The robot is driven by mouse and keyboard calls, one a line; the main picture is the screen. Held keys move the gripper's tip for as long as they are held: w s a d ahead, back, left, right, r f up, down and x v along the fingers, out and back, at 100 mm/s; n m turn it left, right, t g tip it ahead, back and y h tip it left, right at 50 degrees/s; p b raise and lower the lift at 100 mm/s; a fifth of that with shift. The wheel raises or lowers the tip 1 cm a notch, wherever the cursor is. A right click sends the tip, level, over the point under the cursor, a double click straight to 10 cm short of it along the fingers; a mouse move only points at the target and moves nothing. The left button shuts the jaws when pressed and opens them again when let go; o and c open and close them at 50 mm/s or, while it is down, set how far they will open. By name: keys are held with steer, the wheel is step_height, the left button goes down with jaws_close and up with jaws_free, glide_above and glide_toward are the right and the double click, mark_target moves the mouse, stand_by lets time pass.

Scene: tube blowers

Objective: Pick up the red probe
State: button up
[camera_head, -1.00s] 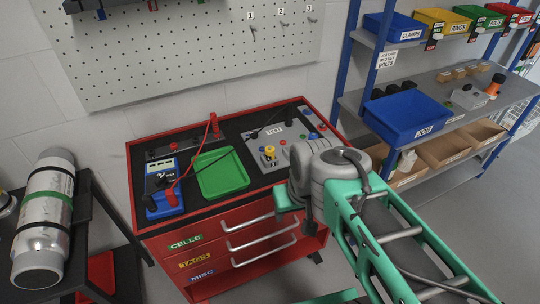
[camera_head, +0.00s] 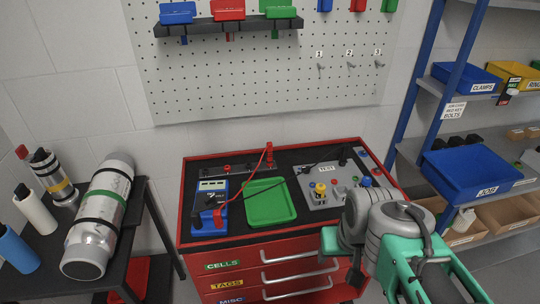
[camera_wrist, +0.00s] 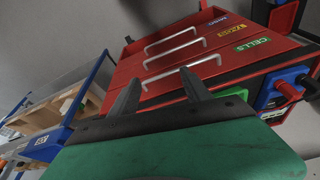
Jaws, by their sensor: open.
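The red probe (camera_head: 269,152) stands upright at the back of the red cabinet's black top, in the head view. A red lead runs from it down to the blue meter (camera_head: 210,208). In the wrist view the meter (camera_wrist: 285,82) shows at the right edge with a red plug (camera_wrist: 289,90) in it. My gripper (camera_wrist: 160,78) is open and empty, its two dark fingers apart in front of the cabinet's drawers. In the head view it is low at the cabinet's front right, well apart from the probe; its fingers are hidden there.
A green tray (camera_head: 270,202) lies between the meter and a grey test panel (camera_head: 318,190) with several knobs. A pegboard (camera_head: 265,85) is on the wall behind. A side table with a large cylinder (camera_head: 98,220) stands left; shelves stand right.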

steer(key=shift+w+r, duration=0.1)
steer(key=shift+c, duration=0.7)
steer(key=w+r, duration=0.2)
steer(key=w, duration=0.1)
steer(key=w+a+r+p, duration=0.1)
steer(key=w+r, duration=0.1)
steer(key=w, duration=0.1)
steer(key=w+a+r+p, duration=0.1)
steer(key=w+r, duration=0.1)
steer(key=w, duration=0.2)
steer(key=shift+c, duration=0.7)
steer(key=n+t+p, duration=0.1)
steer(key=n+p, duration=0.1)
steer(key=p, duration=0.3)
glide_toward(269, 150)
steer(key=w+f, duration=0.4)
steer(key=shift+y, duration=0.5)
steer(key=x, duration=0.2)
steer(key=p+x, duration=0.1)
steer(key=x, duration=0.1)
steer(key=p+x, duration=0.1)
steer(key=x, duration=0.2)
steer(key=shift+s+d+f, duration=0.2)
steer(key=shift+s+d, duration=0.1)
steer(key=shift+s, duration=0.1)
jaws_close()
